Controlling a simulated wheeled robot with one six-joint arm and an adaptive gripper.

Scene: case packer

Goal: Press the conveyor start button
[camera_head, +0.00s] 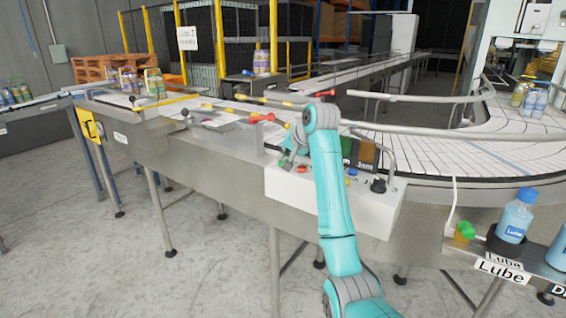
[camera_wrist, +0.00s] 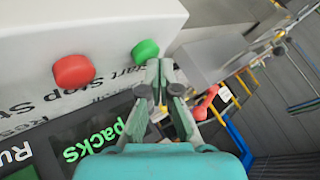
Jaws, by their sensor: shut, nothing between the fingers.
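The white control box (camera_head: 290,186) stands at the conveyor's near edge. In the wrist view its face holds a round green button (camera_wrist: 145,51) and a round red button (camera_wrist: 73,70), with the words Start and Stop printed upside down beside them. My gripper (camera_wrist: 159,66) is shut and empty, its fingertips just right of the green button; I cannot tell whether they touch it. In the head view my gripper (camera_head: 287,160) is small at the box's left end, beside the red button (camera_head: 302,169). My teal arm hides part of the box.
A blue button (camera_head: 351,171) and a black knob (camera_head: 378,185) sit at the box's right end. The wrist view shows a dark display with green letters (camera_wrist: 98,141). A conveyor rail (camera_head: 430,141) runs behind. A blue-capped Lube bottle (camera_head: 514,217) stands at right.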

